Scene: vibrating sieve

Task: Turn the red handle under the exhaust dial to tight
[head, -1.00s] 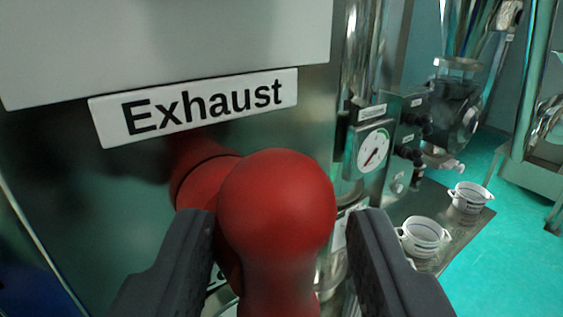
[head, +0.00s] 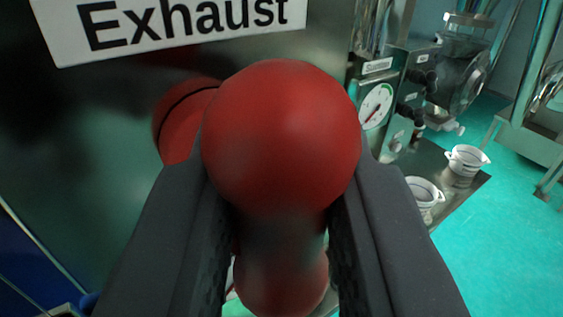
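The red handle (head: 280,135) fills the middle of the head view, with a rounded knob nearest the camera and a red lower part below it. Its round red base (head: 182,122) meets the steel panel behind. The Exhaust label (head: 180,22) is on the panel above; the exhaust dial itself is not in view. My gripper (head: 285,235) has its two dark fingers on either side of the handle, close against it below the knob. They appear to be touching it, though the contact surfaces are partly hidden. Any loose or tight marking is hidden.
A suction gauge (head: 376,106) on a steel box stands to the right, beyond the handle. Two white buckets (head: 466,160) stand on a dark plate on the turquoise floor (head: 500,240). The steel panel (head: 90,140) bounds the left side.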

